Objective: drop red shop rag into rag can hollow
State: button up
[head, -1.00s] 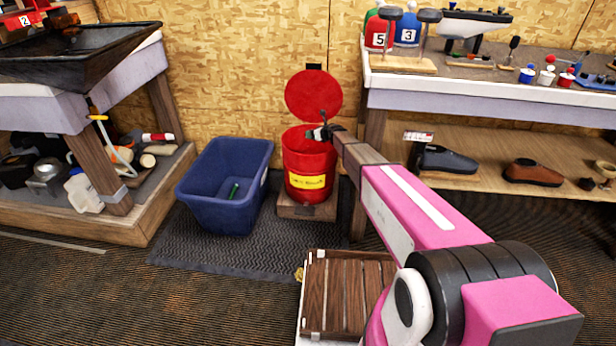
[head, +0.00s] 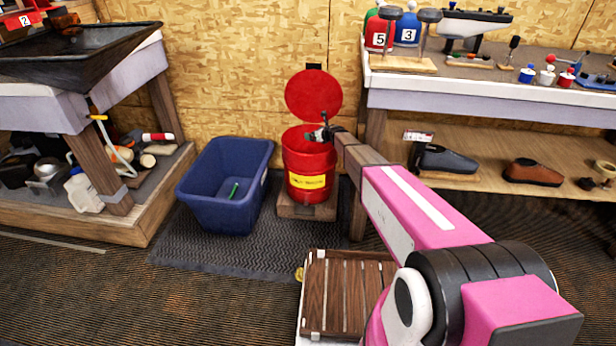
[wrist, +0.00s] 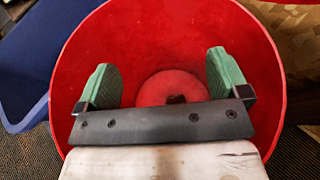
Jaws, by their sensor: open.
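The red rag can (head: 308,185) stands on a small wooden block against the wall, its round red lid (head: 314,95) raised behind it. My gripper (head: 318,134) is over the can's mouth. In the wrist view my gripper (wrist: 160,68) is open, its two green pads apart with nothing between them, and the can's red inner wall (wrist: 160,30) surrounds them. A paler red round patch with a small dark spot (wrist: 176,99) shows at the bottom of the can. I cannot tell whether it is the red shop rag or the can's floor. No rag shows elsewhere.
A workbench (head: 490,95) with a lower shelf of shoes is at the right. A wooden slatted crate (head: 345,290) lies in front. Dark mat (head: 215,258) covers floor around the bin.

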jog(key=v, duration=0.6)
jog(key=shift+s+d, duration=0.2)
jog(key=shift+s, duration=0.1)
